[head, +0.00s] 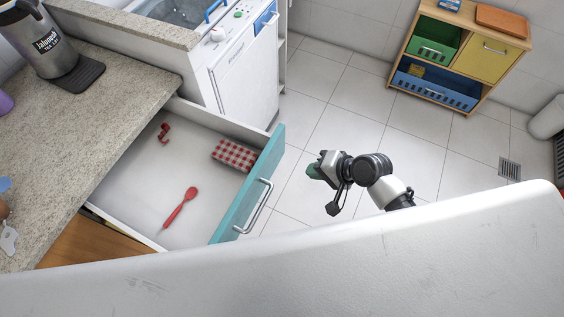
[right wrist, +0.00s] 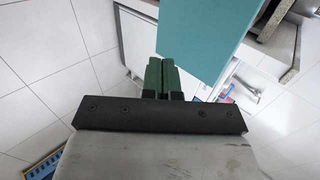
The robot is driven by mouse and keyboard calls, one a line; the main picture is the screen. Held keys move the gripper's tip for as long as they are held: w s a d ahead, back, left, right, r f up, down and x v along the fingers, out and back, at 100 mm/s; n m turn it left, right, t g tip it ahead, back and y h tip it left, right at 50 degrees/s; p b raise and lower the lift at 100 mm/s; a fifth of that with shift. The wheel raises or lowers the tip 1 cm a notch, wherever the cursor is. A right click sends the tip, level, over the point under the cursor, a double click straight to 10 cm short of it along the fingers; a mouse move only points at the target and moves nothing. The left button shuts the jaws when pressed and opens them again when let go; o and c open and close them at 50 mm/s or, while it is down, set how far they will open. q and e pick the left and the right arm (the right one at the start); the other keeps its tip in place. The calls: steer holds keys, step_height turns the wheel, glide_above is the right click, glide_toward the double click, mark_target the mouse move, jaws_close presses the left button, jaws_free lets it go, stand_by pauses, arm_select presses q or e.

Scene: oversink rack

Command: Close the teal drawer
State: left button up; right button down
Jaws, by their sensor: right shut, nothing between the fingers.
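The teal drawer (head: 236,213) stands open, pulled out from under the granite counter. Its teal front has a silver bar handle (head: 259,207). Inside lie a red spoon (head: 177,213), a red checkered cloth (head: 234,155) and a small red item (head: 163,133). My right gripper (head: 314,170) is to the right of the drawer front, apart from it, shut and empty. In the right wrist view its green fingers (right wrist: 161,75) are together, and the teal drawer front (right wrist: 205,35) shows just beyond them. My left gripper is not in view.
A granite counter (head: 95,120) holds a steel jug (head: 45,45) at the left. A white dishwasher (head: 245,80) stands behind the drawer. A wooden cabinet (head: 462,50) with coloured bins is at the back right. The tiled floor (head: 340,110) between is clear.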

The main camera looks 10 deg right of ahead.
mark_target(274, 165)
steer(key=x, duration=0.3)
steer(key=r+x, duration=0.1)
steer(key=x, duration=0.2)
steer(key=a+x, duration=0.1)
steer(key=x, duration=0.2)
steer(key=shift+w+a, duration=0.1)
steer(key=shift+w, duration=0.4)
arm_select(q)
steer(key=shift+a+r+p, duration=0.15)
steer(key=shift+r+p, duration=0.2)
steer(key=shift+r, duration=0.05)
arm_select(e)
steer(key=shift+w+a, duration=0.4)
steer(key=shift+a, duration=0.15)
